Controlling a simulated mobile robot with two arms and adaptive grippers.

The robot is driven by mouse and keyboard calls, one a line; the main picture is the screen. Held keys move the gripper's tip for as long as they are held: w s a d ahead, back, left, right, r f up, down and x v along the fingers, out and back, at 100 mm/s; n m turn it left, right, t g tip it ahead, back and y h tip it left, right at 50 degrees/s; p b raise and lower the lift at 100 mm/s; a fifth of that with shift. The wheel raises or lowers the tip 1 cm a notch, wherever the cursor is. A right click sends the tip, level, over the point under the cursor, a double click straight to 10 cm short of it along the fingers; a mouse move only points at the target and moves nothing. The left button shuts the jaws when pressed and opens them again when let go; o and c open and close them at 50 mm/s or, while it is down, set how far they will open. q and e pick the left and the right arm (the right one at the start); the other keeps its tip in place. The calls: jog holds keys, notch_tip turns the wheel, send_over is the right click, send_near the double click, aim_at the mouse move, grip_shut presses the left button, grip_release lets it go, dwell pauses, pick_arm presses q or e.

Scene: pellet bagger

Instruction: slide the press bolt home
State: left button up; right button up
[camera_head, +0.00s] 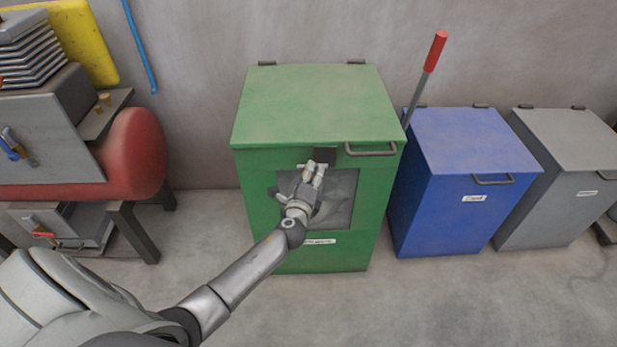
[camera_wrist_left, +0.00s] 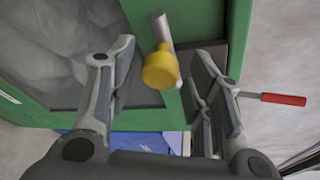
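The green press bin (camera_head: 318,105) stands in the middle of the head view, with a window in its front and a small dark plate (camera_head: 325,155) near the top of the front. My left gripper (camera_head: 314,172) is at this plate. In the left wrist view, the bolt, a metal rod with a yellow knob (camera_wrist_left: 160,68), shows between the two open fingers of my left gripper (camera_wrist_left: 163,58). The fingers stand apart on either side of the knob, with gaps visible. In the head view the gripper hides the bolt. My right gripper is not in view.
A red-handled lever (camera_head: 436,52) stands up beside the green bin; its red handle also shows in the left wrist view (camera_wrist_left: 283,99). A blue bin (camera_head: 470,145) and a grey bin (camera_head: 570,140) stand to the right. A red cylinder (camera_head: 135,152) is at left. Front floor is clear.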

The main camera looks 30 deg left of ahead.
pick_arm(q)
jog(key=shift+s, duration=0.15)
jog(key=v, duration=1.2)
jog(key=shift+a, duration=0.1)
